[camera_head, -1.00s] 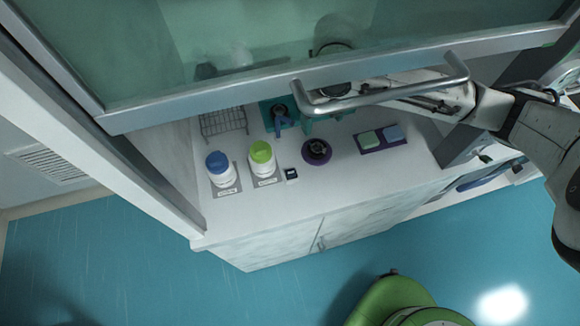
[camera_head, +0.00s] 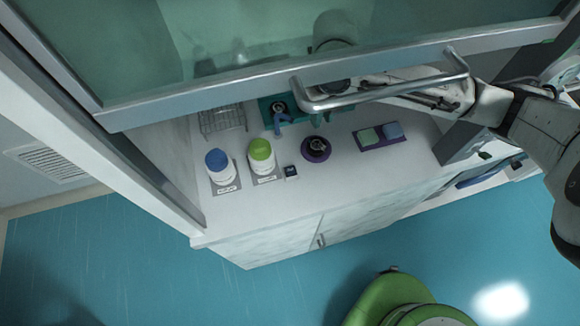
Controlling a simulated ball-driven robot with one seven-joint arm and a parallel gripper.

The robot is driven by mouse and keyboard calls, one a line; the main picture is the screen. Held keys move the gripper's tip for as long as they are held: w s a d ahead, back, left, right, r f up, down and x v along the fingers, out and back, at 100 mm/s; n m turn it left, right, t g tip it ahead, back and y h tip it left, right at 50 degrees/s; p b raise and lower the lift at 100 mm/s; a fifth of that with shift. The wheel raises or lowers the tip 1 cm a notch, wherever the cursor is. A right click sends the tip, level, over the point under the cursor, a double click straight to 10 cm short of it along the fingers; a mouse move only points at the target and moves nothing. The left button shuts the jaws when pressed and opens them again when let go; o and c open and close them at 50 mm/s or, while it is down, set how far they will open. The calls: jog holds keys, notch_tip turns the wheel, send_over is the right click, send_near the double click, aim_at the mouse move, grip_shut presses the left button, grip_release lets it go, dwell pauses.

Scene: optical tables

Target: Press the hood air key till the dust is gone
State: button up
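My arm reaches in from the right, under the sash handle (camera_head: 390,90). Its end, my gripper (camera_head: 335,88), is at the lower edge of the hood sash (camera_head: 230,90). The sash frame and handle hide its fingers, so I cannot tell whether it is open or touching anything. A small dark block with a blue face (camera_head: 290,172) stands on the white hood bench (camera_head: 270,205). I cannot tell whether it is the air key. No dust is clear at this size.
A blue-capped bottle (camera_head: 221,168) and a green-capped bottle (camera_head: 261,157) stand at the left. The bench front is clear.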

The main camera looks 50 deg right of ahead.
grip_shut()
dwell(0.9)
